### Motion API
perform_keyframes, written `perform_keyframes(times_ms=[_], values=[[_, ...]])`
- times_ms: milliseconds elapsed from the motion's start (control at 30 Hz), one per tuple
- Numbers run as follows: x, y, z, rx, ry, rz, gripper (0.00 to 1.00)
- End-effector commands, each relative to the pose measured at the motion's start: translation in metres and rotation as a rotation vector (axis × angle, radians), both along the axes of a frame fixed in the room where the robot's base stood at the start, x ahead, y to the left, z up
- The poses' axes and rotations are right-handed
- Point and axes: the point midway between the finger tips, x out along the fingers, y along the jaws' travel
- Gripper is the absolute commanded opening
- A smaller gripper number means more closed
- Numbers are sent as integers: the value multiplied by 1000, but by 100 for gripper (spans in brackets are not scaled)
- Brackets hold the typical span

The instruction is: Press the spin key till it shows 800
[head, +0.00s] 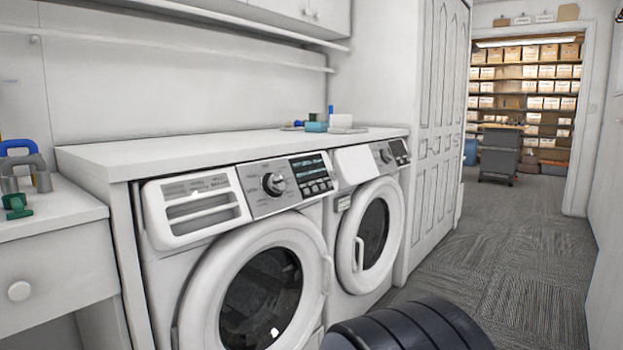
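Two white front-loading machines stand side by side under a white counter. The display's text is too small to read, and I cannot tell which key is the spin key. The farther machine (372,232) has a similar dial and panel (399,152). My gripper is not in view; a dark rounded shape at the bottom edge may be part of my body.
The white counter (220,145) holds small items, among them a teal box (316,127). A drawer cabinet (50,250) with coloured objects on top stands at the left. Grey carpet (500,262) lies open at the right, leading to a doorway with shelves of boxes (525,90) and a grey cart (501,155).

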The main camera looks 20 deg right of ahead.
Motion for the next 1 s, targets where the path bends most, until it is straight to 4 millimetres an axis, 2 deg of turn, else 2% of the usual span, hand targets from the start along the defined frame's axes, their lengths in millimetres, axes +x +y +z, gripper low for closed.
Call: perform_keyframes(times_ms=[467,1000], values=[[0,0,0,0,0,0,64],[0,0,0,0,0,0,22]])
